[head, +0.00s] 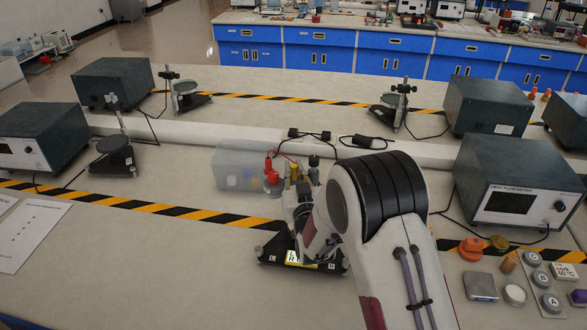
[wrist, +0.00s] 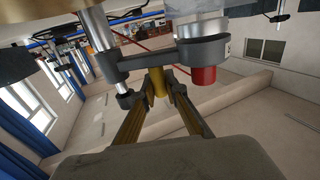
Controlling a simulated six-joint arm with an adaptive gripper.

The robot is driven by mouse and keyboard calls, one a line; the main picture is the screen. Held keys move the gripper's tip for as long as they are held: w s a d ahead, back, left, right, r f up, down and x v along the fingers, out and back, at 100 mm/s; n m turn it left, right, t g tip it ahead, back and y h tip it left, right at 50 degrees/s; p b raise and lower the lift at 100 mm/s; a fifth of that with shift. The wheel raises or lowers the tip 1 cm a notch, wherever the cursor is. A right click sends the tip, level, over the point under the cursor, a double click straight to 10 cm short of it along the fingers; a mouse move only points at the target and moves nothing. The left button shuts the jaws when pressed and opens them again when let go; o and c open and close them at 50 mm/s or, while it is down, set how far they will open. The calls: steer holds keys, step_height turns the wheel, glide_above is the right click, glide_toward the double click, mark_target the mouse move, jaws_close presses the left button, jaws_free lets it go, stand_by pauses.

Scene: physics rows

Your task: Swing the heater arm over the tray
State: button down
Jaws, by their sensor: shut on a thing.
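A stand with a black base (head: 275,250) and a yellow label sits on the near bench, mostly hidden behind my arm. In the wrist view its grey heater arm (wrist: 145,62) reaches from a silver rod (wrist: 99,28) to a red cylinder (wrist: 204,75). Red parts (head: 272,178) also show in the head view, left of my wrist.
A heat flow meter (head: 515,185) and several small pots and blocks lie to the right. Other stands (head: 115,155) and dark boxes (head: 40,135) are farther off. Bench at front left is mostly free.

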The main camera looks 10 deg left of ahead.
steer(key=shift+s+d+r+n+g+y, duration=0.1)
steer(key=shift+s+d+n+g+y, duration=0.15)
steer(key=shift+n+y, duration=0.3)
steer(key=shift+s+d+r+n+g+y, duration=0.1)
steer(key=shift+n+g+y, duration=0.25)
steer(key=shift+y, duration=0.4)
steer(key=c, duration=2.2)
jaws_free()
steer(key=shift+o, duration=0.9)
steer(key=shift+f, duration=0.1)
steer(key=shift+s+f, duration=0.1)
steer(key=shift+s, duration=0.05)
steer(key=v, duration=1.1)
steer(key=shift+s+d, duration=0.25)
steer(key=shift+s, duration=0.05)
